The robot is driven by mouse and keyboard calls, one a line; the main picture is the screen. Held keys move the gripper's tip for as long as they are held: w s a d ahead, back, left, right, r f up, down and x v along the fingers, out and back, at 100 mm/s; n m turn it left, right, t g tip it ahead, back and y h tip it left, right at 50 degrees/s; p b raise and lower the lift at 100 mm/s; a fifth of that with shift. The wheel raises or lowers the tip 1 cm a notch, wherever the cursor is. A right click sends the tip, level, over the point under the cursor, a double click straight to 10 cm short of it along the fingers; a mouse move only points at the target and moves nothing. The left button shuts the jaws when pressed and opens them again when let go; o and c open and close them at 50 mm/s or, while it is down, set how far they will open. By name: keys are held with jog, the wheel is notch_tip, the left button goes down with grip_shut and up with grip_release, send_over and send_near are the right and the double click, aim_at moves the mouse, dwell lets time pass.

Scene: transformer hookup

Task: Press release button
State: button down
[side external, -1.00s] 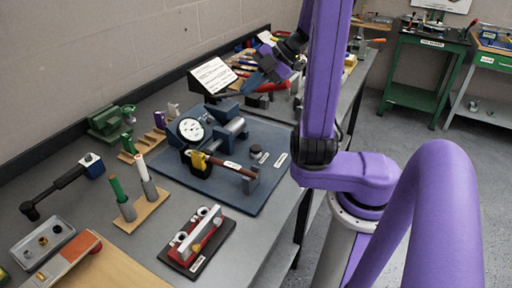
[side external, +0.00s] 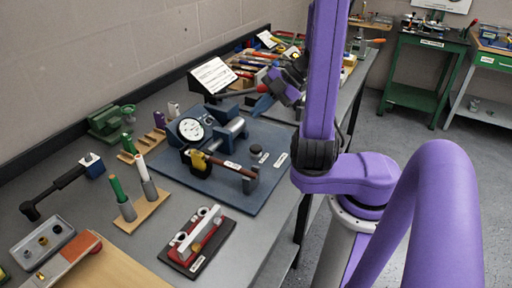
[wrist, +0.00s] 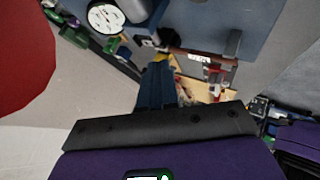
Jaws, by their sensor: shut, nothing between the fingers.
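A dark round button (side external: 256,149) stands on the blue baseplate (side external: 222,196), beside small white labels. I cannot read them, so I cannot confirm that it is the release button. My gripper (side external: 261,107) is shut and empty. Its blue fingers point down and left, above the back right part of the baseplate and apart from the button. In the wrist view the shut fingers (wrist: 157,72) stand in front of the bench fixtures. I cannot make out the button there.
A round dial (side external: 191,129), a metal cylinder (side external: 230,129) and a brown-handled lever (side external: 226,164) share the baseplate. A tilted sign (side external: 212,75) stands behind. A red-and-white fixture (side external: 198,238) is in front. A large red shape (wrist: 22,55) fills the wrist view's left side.

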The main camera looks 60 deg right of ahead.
aim_at(260, 147)
jog(key=shift+f, duration=4.3)
jog(key=shift+f, duration=0.1)
jog(key=shift+f, duration=0.3)
